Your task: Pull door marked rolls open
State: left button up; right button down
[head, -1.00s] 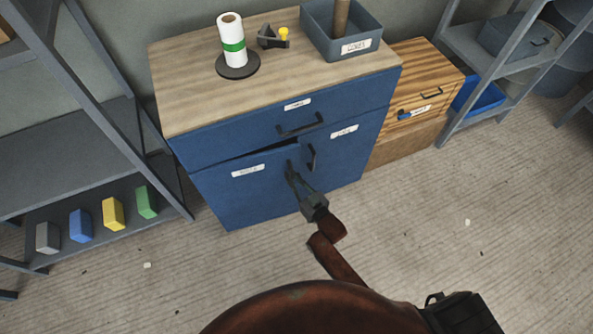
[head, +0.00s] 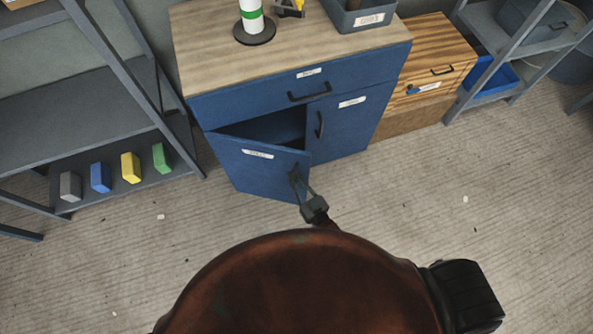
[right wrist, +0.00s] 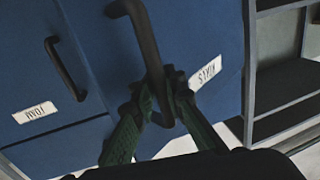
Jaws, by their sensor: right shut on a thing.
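The blue cabinet's left door (head: 262,173) stands partly open in the head view, with a dark gap above it. Its white label (head: 258,153) is too small to read there. In the right wrist view, a label beside the held handle (right wrist: 207,72) is upside down and hard to read. My right gripper (head: 298,180) is shut on this door's dark bar handle (right wrist: 143,40), and its fingers (right wrist: 160,105) close around the bar in the wrist view. The right door (head: 343,130) is closed. My left gripper is out of view.
A closed drawer (head: 310,88) lies above the doors. A grey shelf rack (head: 80,110) with several coloured blocks stands close at the left. A wooden drawer box (head: 430,65) and another rack (head: 515,50) stand at the right. Bare floor (head: 420,190) lies in front.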

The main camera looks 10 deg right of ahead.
jog(key=shift+s+d+f, duration=0.15)
jog(key=shift+s+d, duration=0.1)
jog(key=c, duration=2.2)
grip_release()
jog(key=shift+d, duration=0.1)
jog(key=shift+c, duration=0.2)
jog(key=shift+o, duration=1.3)
jog(key=shift+a, duration=0.25)
jog(key=v, duration=1.2)
jog(key=shift+c, duration=0.6)
